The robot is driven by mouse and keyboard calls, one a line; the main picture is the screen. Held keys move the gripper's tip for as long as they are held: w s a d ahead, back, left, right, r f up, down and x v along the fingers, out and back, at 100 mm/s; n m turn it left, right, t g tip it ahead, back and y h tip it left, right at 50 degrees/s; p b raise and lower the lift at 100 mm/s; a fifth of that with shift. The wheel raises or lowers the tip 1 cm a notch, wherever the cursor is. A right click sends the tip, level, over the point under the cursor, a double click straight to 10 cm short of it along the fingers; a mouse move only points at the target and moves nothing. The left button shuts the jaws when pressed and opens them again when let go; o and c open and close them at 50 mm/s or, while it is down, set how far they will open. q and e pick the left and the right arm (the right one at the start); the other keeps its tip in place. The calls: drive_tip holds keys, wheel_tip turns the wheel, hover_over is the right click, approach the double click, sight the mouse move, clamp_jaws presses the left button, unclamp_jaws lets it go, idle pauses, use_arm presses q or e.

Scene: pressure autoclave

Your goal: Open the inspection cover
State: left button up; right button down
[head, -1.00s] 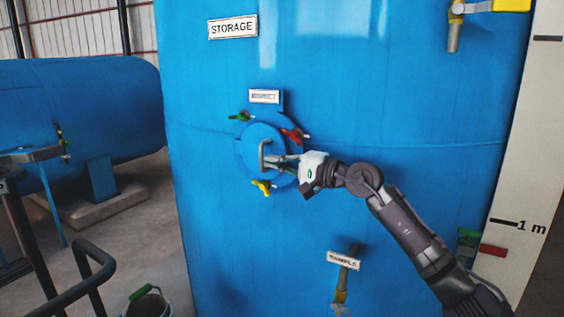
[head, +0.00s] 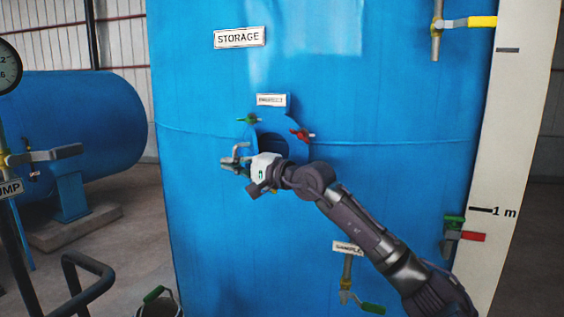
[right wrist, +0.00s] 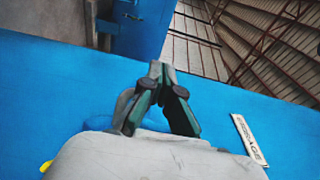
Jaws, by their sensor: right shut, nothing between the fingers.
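The inspection cover (head: 252,137) on the blue storage tank stands swung out to the left, seen nearly edge-on. A dark opening (head: 273,146) shows behind it, inside the blue flange (head: 294,125). The cover's grey bar handle (head: 237,150) points left. My right gripper (head: 228,165) is in front of the opening, its fingers at the handle. The fingers are shut with nothing between them; whether they touch the handle I cannot tell. In the right wrist view the fingertips (right wrist: 160,72) meet. My gripper and arm hide the lower opening. My left gripper is not in view.
A green clamp knob (head: 249,118) and a red one (head: 302,135) sit around the flange. Below right is a sample valve (head: 346,285). A gauge post with a lever (head: 50,155) and a dark rail (head: 90,268) stand left.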

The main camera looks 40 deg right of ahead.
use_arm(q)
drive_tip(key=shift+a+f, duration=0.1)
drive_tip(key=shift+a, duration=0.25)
use_arm(e)
drive_tip(key=shift+w+a, duration=0.7)
drive_tip(key=shift+w, duration=0.1)
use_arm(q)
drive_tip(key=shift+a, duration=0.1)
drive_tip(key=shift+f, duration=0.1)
use_arm(e)
drive_tip(key=shift+s+d, duration=0.1)
drive_tip(key=shift+s, duration=0.05)
